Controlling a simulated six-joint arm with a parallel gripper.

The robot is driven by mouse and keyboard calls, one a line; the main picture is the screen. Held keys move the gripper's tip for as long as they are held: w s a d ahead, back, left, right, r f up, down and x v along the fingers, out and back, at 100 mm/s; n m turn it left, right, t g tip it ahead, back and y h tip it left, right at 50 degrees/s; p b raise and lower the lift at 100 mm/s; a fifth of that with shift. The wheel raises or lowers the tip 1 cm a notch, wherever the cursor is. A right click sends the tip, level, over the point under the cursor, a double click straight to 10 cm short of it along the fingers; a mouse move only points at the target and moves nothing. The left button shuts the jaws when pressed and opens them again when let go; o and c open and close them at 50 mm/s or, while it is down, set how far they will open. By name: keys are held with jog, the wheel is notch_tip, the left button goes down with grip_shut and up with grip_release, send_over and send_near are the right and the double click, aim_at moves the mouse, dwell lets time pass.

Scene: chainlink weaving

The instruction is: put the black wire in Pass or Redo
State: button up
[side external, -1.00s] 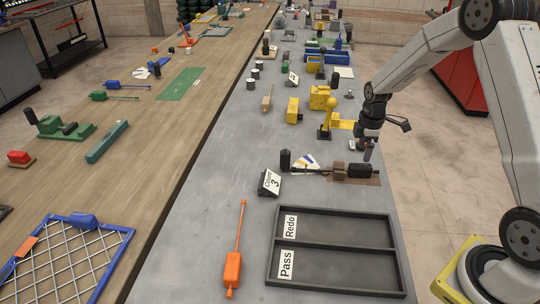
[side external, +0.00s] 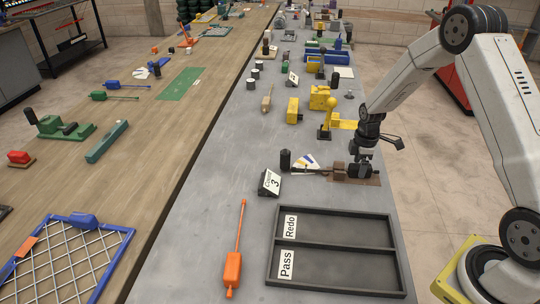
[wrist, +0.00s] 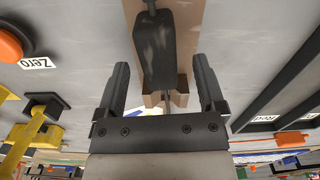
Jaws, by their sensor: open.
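The black wire (side external: 358,171) has a dark block-like handle and lies on a brown holder (side external: 338,169), its thin part running left. In the wrist view its handle (wrist: 153,45) shows between and beyond my two fingers. My gripper (side external: 364,158) is open, pointing down just above the handle; in the wrist view the fingers (wrist: 161,65) stand apart on either side. Whether they touch it I cannot tell. The black tray (side external: 335,247) has a far compartment with the Redo label (side external: 290,226) and a near one with the Pass label (side external: 286,264). Both compartments look empty.
An orange handled tool (side external: 233,268) lies left of the tray. A yellow lever device (side external: 327,125) stands behind. Grey table between holder and tray is clear.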

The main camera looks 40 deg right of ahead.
jog(key=shift+f, duration=0.95)
grip_shut()
